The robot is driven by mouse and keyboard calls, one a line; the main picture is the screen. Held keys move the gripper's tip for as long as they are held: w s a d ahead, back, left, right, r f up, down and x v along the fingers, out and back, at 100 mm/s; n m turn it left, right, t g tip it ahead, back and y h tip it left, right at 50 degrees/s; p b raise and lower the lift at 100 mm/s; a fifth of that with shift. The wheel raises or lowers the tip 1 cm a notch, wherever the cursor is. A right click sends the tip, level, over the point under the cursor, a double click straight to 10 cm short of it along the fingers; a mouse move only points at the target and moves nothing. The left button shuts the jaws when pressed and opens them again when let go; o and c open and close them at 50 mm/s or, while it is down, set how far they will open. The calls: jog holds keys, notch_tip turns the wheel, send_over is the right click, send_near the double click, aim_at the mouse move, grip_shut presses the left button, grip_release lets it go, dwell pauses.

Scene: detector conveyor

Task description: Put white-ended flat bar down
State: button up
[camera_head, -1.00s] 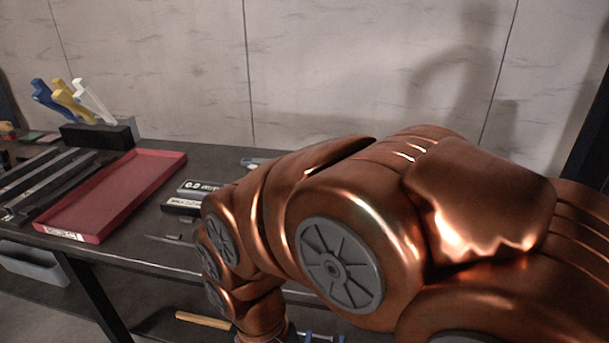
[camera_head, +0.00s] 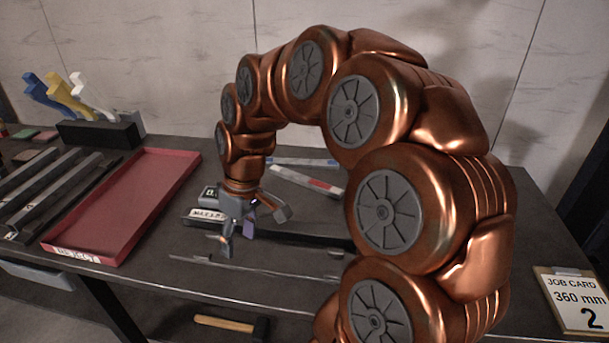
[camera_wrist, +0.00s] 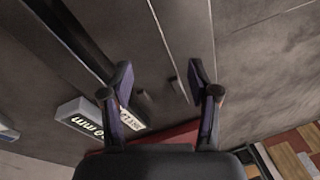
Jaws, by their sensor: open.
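My gripper (camera_head: 238,234) is open and points down over the front of the bench, beside a long dark rail (camera_head: 290,240). In the wrist view my gripper (camera_wrist: 159,78) has its fingers apart with nothing held between them. A thin grey flat bar (camera_head: 270,270) lies on the bench top just in front of the rail. A thin strip (camera_wrist: 178,90) shows below the fingers in the wrist view. I cannot make out a white end on either. Two more flat bars lie behind the gripper, one with blue (camera_head: 300,161) and one with red (camera_head: 322,186).
A display box (camera_wrist: 85,115) stands at the rail's end. A red tray (camera_head: 120,210) labelled REJECT is to the left, with dark rails (camera_head: 50,185) beyond it. A block (camera_head: 100,132) holds coloured-handled tools. A job card (camera_head: 580,301) reads 360 mm, 2. A hammer (camera_head: 228,323) lies below.

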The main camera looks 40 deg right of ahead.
jog(key=w+d+r+t+p, duration=0.25)
jog(key=w+d, duration=0.45)
jog(key=d, duration=0.6)
jog(key=t+h, duration=0.1)
send_near(306, 178)
jog(key=shift+s+a+f+m+p, duration=0.1)
jog(key=shift+a+f+m+p, duration=0.05)
jog(key=shift+f+m+p, duration=0.3)
jog(key=shift+t, duration=0.25)
jog(key=shift+p+x, duration=0.85)
jog(key=shift+x, duration=2.95)
grip_shut()
